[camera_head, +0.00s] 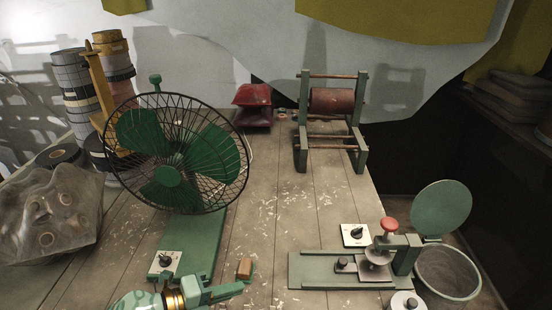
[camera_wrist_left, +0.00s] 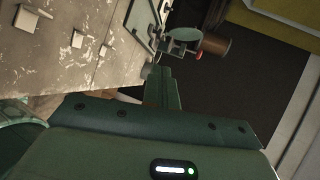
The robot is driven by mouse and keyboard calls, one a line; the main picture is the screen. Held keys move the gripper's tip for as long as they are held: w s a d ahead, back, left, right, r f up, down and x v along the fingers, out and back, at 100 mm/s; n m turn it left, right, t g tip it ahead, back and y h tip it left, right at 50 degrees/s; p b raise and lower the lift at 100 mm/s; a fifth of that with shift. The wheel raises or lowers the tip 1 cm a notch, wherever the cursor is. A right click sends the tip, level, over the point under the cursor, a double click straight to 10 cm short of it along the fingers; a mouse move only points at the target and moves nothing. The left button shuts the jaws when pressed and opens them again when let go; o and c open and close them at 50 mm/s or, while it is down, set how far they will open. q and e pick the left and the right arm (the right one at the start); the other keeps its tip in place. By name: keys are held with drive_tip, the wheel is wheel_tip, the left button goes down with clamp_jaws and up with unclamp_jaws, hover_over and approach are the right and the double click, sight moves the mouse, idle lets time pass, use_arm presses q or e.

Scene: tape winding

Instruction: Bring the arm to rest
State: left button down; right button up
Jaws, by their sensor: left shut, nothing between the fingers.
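My left gripper (camera_head: 238,289) shows at the bottom of the head view, just above the front part of the wooden table (camera_head: 270,215). Its green fingers are shut with nothing between them. In the left wrist view its closed fingers (camera_wrist_left: 157,85) point up and away from the camera, with the dark space past the table edge to their right. A small brown block (camera_head: 245,268) lies close beside the fingertips in the head view. My right gripper is in neither view.
A green fan (camera_head: 176,175) on a green base stands left. A roller stand (camera_head: 332,105) and red cushions (camera_head: 252,96) are at the back. The table's middle is mostly clear.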

use_arm(q)
wheel_tip(320, 180, up, 8)
drive_tip(key=w+a+f+n+t, duration=0.1)
drive_tip(key=w+n+t, duration=0.1)
drive_tip(key=n+t, duration=0.45)
drive_tip(key=a+r+n+t+y, duration=0.2)
drive_tip(key=a+n+t+y, duration=0.3)
drive_tip(key=a+n+y, duration=0.5)
drive_tip(key=s+a+f+n+g+y, duration=0.35)
drive_tip(key=s+a+f+g, duration=0.2)
drive_tip(key=s, duration=0.35)
drive_tip(key=s+a+f+n+g+y, duration=0.3)
drive_tip(key=s+a+f+g+y, duration=0.15)
drive_tip(key=s+g, duration=0.35)
drive_tip(key=s+d+f+g+h, duration=0.1)
drive_tip(key=s+d+f+h, duration=0.15)
drive_tip(key=f, duration=1.05)
drive_tip(key=s+d+f+g+h, duration=0.1)
drive_tip(key=s+d+f+h, duration=0.2)
drive_tip(key=f, duration=1.1)
drive_tip(key=s+f+n+g, duration=0.1)
drive_tip(key=s+f, duration=0.6)
drive_tip(key=s, duration=0.3)
drive_tip(key=s+f+n+g, duration=0.1)
drive_tip(key=s+f+n, duration=0.1)
drive_tip(key=s+f, duration=0.5)
drive_tip(key=s, duration=0.4)
drive_tip(key=shift+n, duration=0.3)
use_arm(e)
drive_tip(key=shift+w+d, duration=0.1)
